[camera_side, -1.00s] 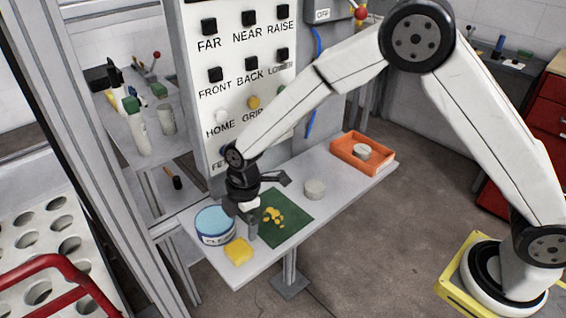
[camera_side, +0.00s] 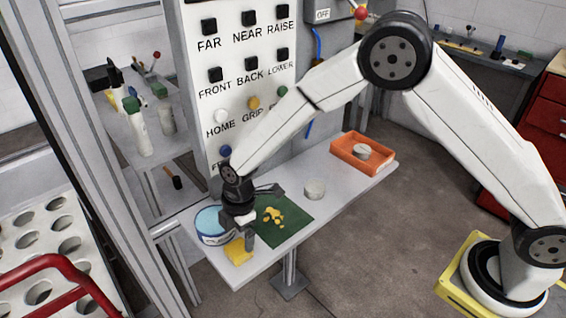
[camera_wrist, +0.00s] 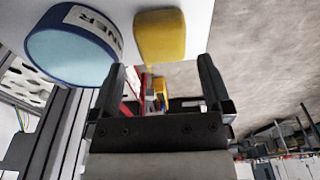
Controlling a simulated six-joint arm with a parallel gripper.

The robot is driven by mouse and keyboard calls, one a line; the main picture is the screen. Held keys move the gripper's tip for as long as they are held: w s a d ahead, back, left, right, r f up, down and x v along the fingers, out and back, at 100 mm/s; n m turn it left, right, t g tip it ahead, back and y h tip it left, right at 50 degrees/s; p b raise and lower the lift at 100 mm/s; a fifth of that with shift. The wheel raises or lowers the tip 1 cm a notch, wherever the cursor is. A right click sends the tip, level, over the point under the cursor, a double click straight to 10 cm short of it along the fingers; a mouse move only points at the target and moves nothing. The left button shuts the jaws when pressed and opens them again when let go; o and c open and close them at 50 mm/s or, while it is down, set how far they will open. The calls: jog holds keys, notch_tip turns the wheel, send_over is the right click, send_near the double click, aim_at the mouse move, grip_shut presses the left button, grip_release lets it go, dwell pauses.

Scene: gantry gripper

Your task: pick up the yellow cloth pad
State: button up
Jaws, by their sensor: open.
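The yellow cloth pad (camera_side: 236,252) lies on the pale bench near its front left corner. In the side view, my gripper (camera_side: 264,217) is open beside and above it, and one finger partly overlaps the pad's right edge. In the wrist view the pad (camera_wrist: 160,36) lies beyond the open fingertips of my gripper (camera_wrist: 162,64), roughly centred between them. Nothing is between the fingers. I cannot tell the exact height of the fingers above the pad.
A round blue-and-white tin (camera_side: 208,222) stands close to the pad; its label shows in the wrist view (camera_wrist: 92,17). A green mat (camera_side: 292,224) with yellow bits, a grey cylinder (camera_side: 315,190) and an orange tray (camera_side: 375,166) are on the bench (camera_side: 335,206). The control panel stands behind.

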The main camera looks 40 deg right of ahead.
aim_at(238, 248)
jog(key=shift+a+f, duration=0.2)
jog(key=shift+f, duration=1.05)
jog(key=shift+a+f, duration=0.2)
jog(key=shift+f, duration=1)
jog(key=c, duration=1)
